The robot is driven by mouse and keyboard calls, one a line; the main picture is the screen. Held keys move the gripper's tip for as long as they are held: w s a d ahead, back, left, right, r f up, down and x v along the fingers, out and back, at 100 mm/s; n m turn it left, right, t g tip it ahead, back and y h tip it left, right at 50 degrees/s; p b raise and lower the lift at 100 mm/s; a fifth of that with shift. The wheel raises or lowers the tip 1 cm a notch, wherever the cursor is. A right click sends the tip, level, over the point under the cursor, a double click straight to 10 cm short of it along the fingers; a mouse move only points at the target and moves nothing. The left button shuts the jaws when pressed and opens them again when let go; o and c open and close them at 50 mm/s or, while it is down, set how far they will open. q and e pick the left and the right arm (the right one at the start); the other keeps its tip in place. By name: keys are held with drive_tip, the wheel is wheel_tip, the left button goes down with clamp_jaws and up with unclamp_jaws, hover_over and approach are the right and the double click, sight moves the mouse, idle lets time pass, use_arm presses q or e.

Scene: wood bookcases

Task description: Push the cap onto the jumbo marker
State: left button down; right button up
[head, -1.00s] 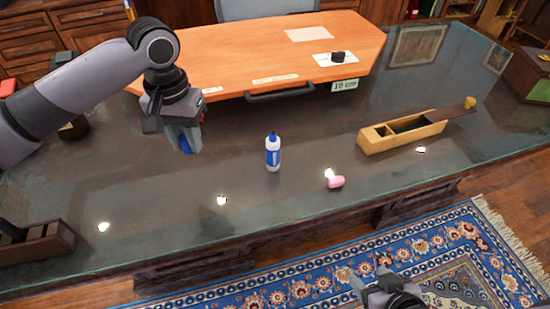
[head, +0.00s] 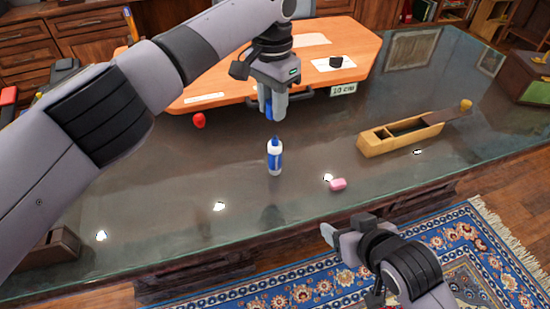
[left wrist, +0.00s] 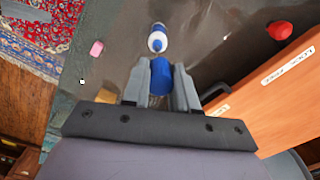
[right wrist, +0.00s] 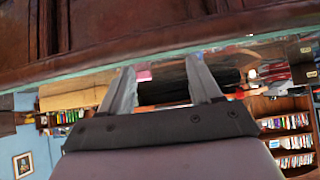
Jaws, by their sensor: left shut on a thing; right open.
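The jumbo marker (head: 275,157), white and blue with a blue tip on top, stands upright on the dark desk top. My left gripper (head: 272,108) is shut on the blue cap (head: 268,101) and holds it above the marker, with a gap between them in the head view. In the left wrist view the cap (left wrist: 160,76) is between the fingers, and the marker (left wrist: 157,40) shows just beyond it. My right gripper (head: 332,235) is low at the desk's front edge. In the right wrist view its fingers (right wrist: 162,88) are apart and empty.
A pink eraser (head: 338,184) lies right of the marker. A wooden box with a slid-out lid (head: 400,138) stands further right. A red object (head: 199,120) lies left of the left gripper, near the orange board (head: 210,85). The desk around the marker is clear.

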sight(278, 157)
use_arm(q)
drive_tip(key=shift+d, duration=0.25)
use_arm(e)
drive_tip(key=w+a+r+n+t+y, duration=0.2)
drive_tip(key=w+a+r+t+y, duration=0.1)
drive_tip(key=w+a+r, duration=0.3)
drive_tip(key=w+a, duration=0.2)
drive_tip(key=shift+w+a+y, duration=0.3)
drive_tip(key=shift+a, duration=0.1)
drive_tip(key=shift+x, duration=6)
drive_tip(key=shift+r, duration=0.1)
clamp_jaws()
use_arm(q)
drive_tip(key=shift+f, duration=2.45)
use_arm(e)
drive_tip(key=shift+d, duration=0.1)
